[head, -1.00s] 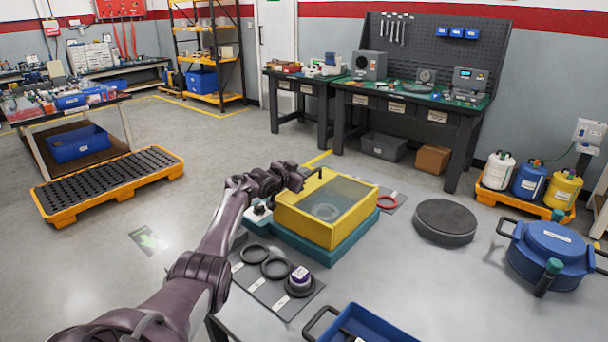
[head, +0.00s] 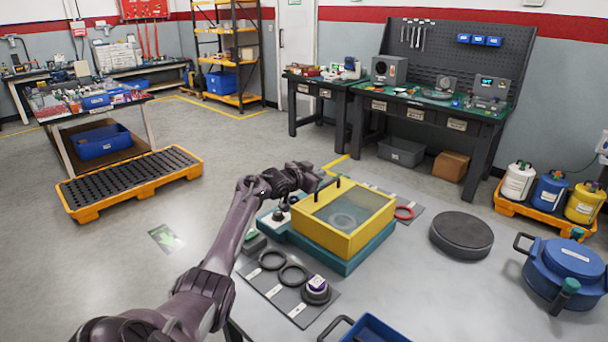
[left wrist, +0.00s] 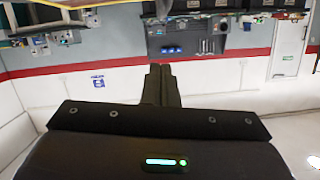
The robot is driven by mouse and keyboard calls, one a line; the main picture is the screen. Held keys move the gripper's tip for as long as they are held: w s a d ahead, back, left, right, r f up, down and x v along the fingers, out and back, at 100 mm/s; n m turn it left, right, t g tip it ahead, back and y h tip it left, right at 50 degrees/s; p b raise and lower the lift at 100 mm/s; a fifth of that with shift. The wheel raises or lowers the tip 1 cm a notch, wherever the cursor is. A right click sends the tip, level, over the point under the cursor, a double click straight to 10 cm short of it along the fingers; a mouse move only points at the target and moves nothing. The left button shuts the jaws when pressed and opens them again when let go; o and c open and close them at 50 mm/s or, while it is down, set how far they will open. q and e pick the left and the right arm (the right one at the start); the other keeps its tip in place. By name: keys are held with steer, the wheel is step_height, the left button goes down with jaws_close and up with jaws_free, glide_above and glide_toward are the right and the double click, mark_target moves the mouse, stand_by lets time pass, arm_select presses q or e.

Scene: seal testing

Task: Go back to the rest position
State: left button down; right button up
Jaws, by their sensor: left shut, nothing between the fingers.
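My left arm reaches in from the bottom left of the head view. Its dark gripper (head: 326,182) is above the back left part of a yellow chamber (head: 372,236) with a clear top. The left wrist view shows the two gripper fingers (left wrist: 161,84) together, with nothing between them. That view looks upside down across the room, with the wall and pegboard bench beyond the fingers. Contact between the gripper and the chamber cannot be told. My right gripper is not in view.
The chamber sits on a teal base (head: 345,265). A grey mat (head: 299,312) with black rings and a purple-and-white piece lies in front. A round dark disc (head: 461,235) and a blue pot (head: 566,262) stand right.

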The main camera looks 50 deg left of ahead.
arm_select(q)
steer(key=v, duration=0.6)
steer(key=shift+s+b, duration=0.3)
steer(key=shift+b, duration=0.1)
steer(key=shift+r, duration=0.1)
